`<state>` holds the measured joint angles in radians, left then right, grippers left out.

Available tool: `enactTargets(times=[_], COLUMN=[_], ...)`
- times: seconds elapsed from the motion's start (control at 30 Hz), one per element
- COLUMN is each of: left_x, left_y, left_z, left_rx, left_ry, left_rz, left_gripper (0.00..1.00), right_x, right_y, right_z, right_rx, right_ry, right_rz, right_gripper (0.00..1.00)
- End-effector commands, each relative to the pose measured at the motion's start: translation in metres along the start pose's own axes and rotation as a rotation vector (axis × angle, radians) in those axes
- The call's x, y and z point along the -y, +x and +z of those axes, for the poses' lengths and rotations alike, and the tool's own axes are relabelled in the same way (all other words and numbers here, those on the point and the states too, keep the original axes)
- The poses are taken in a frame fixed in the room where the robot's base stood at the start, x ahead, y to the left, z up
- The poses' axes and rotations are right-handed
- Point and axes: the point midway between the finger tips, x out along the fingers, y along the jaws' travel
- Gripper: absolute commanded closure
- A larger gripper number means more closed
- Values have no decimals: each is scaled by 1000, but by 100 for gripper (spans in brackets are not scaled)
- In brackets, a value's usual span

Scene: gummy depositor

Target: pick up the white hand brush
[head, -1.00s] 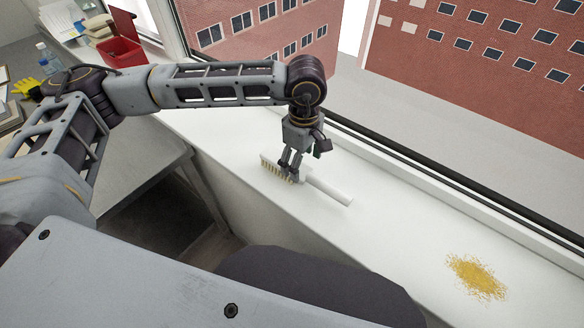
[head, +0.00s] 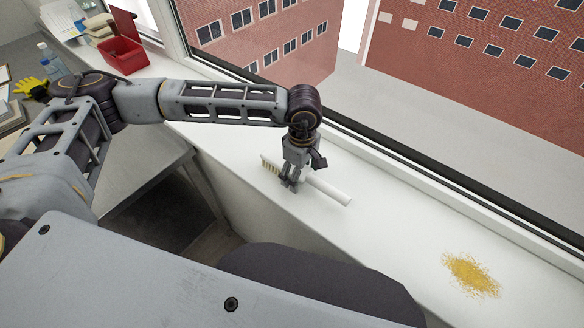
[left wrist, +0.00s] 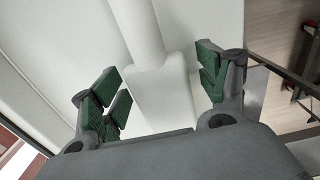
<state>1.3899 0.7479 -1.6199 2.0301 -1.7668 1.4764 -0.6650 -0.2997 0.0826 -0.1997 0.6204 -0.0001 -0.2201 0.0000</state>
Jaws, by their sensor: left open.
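The white hand brush (head: 328,190) lies on the white window sill, its bristles toward the left and its plain handle pointing right and toward me. My left gripper (head: 291,183) is down over the brush near where the head meets the handle. In the left wrist view the brush (left wrist: 158,90) lies between the two green-padded fingers of the gripper (left wrist: 158,92), with gaps on both sides. The gripper is open. It hides part of the brush head in the head view. My right gripper is not in view.
The sill (head: 385,225) has a scatter of yellow granules (head: 471,275) at the right. A red bin (head: 122,55) stands at the far left end. The window frame runs behind the brush. A grey table (head: 150,178), a bottle (head: 50,60) and yellow gloves (head: 32,88) are at left.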

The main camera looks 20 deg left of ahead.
Motion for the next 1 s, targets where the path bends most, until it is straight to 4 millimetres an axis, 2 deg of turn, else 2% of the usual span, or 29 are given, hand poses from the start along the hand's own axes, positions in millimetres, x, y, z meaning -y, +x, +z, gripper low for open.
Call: enactTargets(times=[0.13,0.57,0.83,1.0], left_x=[0,0,0,-1], left_y=[0,0,-1,-9], left_z=[0,0,0,0], left_rx=[0,0,0,-1], left_ry=[0,0,0,-1], left_rz=[0,0,1,2], left_gripper=[25,80,80,80], right_x=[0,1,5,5], right_y=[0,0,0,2], right_z=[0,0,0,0], right_rx=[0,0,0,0], right_ry=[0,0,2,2], right_rz=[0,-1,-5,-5], right_gripper=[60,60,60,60])
